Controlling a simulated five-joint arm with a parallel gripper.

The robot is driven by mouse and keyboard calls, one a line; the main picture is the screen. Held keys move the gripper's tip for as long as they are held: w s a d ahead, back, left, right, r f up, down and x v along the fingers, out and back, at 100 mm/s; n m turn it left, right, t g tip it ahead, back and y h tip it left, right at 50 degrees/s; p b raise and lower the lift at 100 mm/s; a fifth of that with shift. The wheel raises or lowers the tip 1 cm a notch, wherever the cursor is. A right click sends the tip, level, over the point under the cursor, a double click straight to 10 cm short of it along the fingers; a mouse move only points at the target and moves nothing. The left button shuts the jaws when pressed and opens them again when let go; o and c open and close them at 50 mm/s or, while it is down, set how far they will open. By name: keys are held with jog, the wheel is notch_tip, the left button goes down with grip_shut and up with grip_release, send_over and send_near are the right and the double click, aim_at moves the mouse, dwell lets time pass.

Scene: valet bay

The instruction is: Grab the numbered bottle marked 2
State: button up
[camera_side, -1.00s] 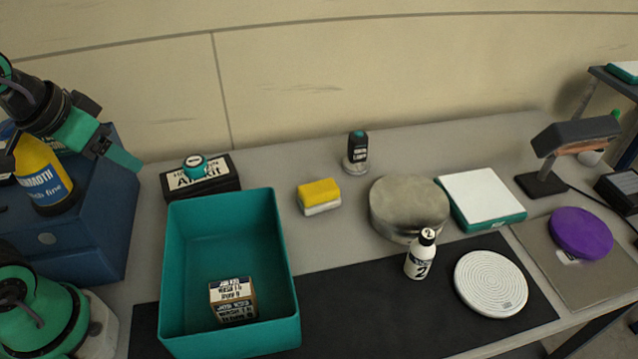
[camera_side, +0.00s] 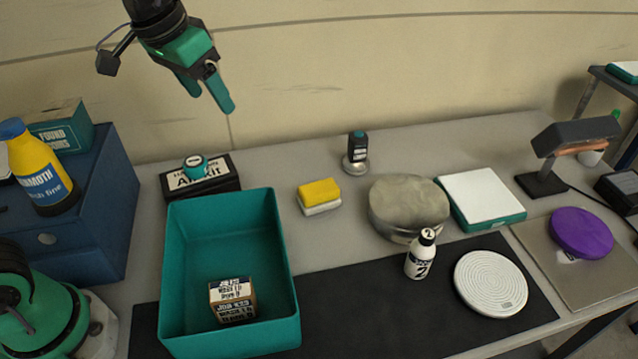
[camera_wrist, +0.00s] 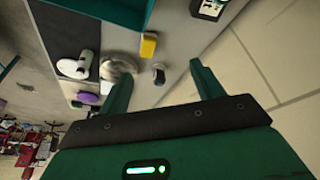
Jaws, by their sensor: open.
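The bottle marked 2 (camera_side: 421,256) is small and white with a black band and a dark neck. It stands upright on the black mat (camera_side: 350,300), left of a white ribbed disc. My gripper (camera_side: 212,100) is open and empty, high above the back left of the bench, far from the bottle. In the wrist view my gripper's two green fingers (camera_wrist: 160,85) are spread apart with nothing between them.
A teal bin (camera_side: 180,270) holding a small labelled box (camera_side: 232,301) lies left of the bottle. A round stone-like block (camera_side: 408,207) stands close behind it. The white disc (camera_side: 490,284) is to its right.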

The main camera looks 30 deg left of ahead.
jog(key=w+d+m+g, duration=0.1)
jog(key=w+d, duration=0.6)
jog(key=d, duration=0.1)
jog(key=m+g+y, duration=0.1)
jog(key=m+g, duration=0.2)
send_over(424, 245)
jog(key=w, duration=0.1)
jog(key=f, duration=1.7)
jog(key=shift+a+f, duration=0.2)
jog(key=shift+d+f, duration=0.1)
jog(key=shift+d, duration=0.05)
jog(key=shift+f, duration=1.3)
jog(key=shift+f, duration=2.65)
